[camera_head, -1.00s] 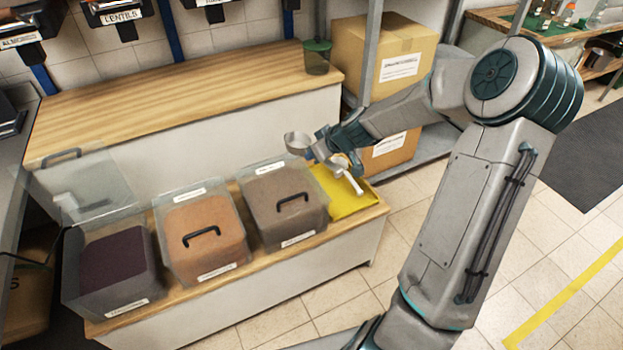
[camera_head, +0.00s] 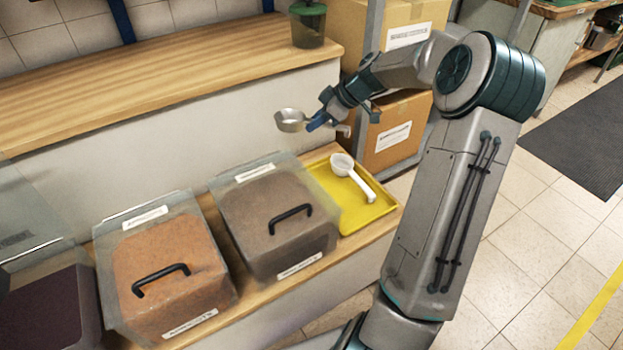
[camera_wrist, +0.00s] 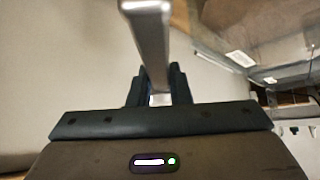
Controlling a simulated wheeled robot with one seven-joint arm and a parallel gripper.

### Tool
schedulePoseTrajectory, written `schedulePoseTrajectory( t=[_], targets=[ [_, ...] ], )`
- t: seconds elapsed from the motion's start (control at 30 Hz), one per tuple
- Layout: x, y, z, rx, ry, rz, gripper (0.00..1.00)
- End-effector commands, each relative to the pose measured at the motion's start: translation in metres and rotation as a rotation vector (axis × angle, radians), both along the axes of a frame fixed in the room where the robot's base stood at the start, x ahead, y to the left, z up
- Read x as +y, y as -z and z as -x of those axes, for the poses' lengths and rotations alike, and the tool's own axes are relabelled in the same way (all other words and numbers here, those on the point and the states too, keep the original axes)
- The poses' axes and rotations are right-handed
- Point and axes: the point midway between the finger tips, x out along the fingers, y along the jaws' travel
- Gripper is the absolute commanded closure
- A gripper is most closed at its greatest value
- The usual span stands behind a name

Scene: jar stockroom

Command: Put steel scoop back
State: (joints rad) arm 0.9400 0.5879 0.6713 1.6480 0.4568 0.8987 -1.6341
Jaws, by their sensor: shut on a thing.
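The steel scoop (camera_head: 290,120) is a small metal cup with a handle. My gripper (camera_head: 322,119) is shut on its handle and holds it in the air, in front of the white back wall and above the bins. In the wrist view the metal handle (camera_wrist: 153,45) runs up from between my fingers (camera_wrist: 158,88); its cup is not clear there. A yellow tray (camera_head: 372,210) sits at the right end of the lower wooden shelf, below and right of my gripper. A white scoop (camera_head: 352,180) lies in it, with yellow floor bare around it.
Two lidded bins, one orange-filled (camera_head: 165,265) and one brown-filled (camera_head: 278,220), stand left of the tray. An open dark-filled bin (camera_head: 45,310) is farther left. Cardboard boxes (camera_head: 395,130) stand behind right. A green-lidded jar (camera_head: 308,25) stands on the upper shelf.

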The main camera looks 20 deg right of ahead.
Motion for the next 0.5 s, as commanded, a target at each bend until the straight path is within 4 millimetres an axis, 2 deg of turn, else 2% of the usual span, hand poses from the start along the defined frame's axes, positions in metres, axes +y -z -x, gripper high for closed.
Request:
schedulePoseTrajectory(
  t=[0.3,0.4,0.5],
  targets=[
    [-0.003,0.085,0.001,0.004,0.006,-0.004,1.0],
    [-0.003,0.107,0.001,0.003,0.005,-0.003,1.0],
    [-0.002,0.121,0.001,0.002,0.004,-0.001,1.0]
  ],
)
